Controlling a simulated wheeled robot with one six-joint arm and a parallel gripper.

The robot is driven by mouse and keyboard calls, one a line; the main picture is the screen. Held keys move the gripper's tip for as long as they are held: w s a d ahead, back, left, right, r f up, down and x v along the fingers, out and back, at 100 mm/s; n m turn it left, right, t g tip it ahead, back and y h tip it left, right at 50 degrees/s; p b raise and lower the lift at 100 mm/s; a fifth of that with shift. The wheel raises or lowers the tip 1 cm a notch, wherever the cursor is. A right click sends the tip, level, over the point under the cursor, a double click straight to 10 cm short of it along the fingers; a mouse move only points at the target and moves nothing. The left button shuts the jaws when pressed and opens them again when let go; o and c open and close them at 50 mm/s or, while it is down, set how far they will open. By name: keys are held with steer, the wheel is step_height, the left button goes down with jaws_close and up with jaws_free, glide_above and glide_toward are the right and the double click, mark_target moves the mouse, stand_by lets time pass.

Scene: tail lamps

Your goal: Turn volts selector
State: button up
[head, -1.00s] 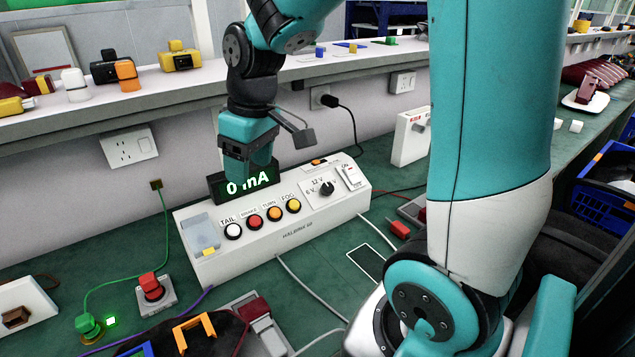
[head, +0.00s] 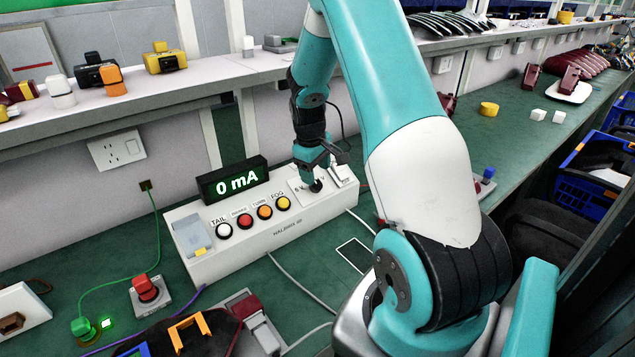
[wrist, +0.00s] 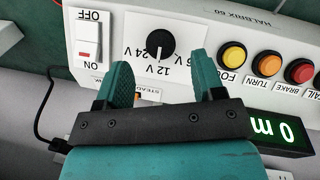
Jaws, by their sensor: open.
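The volts selector is a black round knob (wrist: 160,46) on the white test box (head: 290,229), with voltage marks around it in the wrist view. In the head view the knob (head: 315,186) is partly hidden by my gripper (head: 311,176). In the wrist view my gripper (wrist: 163,77) is open, its two teal fingers apart, with the knob ahead of and between the fingertips. I cannot tell that either finger touches the knob. The display (head: 234,181) reads 0 mA.
The white ON/OFF rocker switch (wrist: 89,42) is close beside the knob. Yellow, orange and red push buttons (wrist: 233,56) line the other side. A shelf (head: 140,101) with lamps runs behind. A red button box (head: 146,289) and cables lie on the green bench.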

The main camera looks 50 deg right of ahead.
mark_target(318, 185)
steer(key=f, duration=0.5)
steer(key=shift+d, duration=0.4)
steer(key=c, duration=0.9)
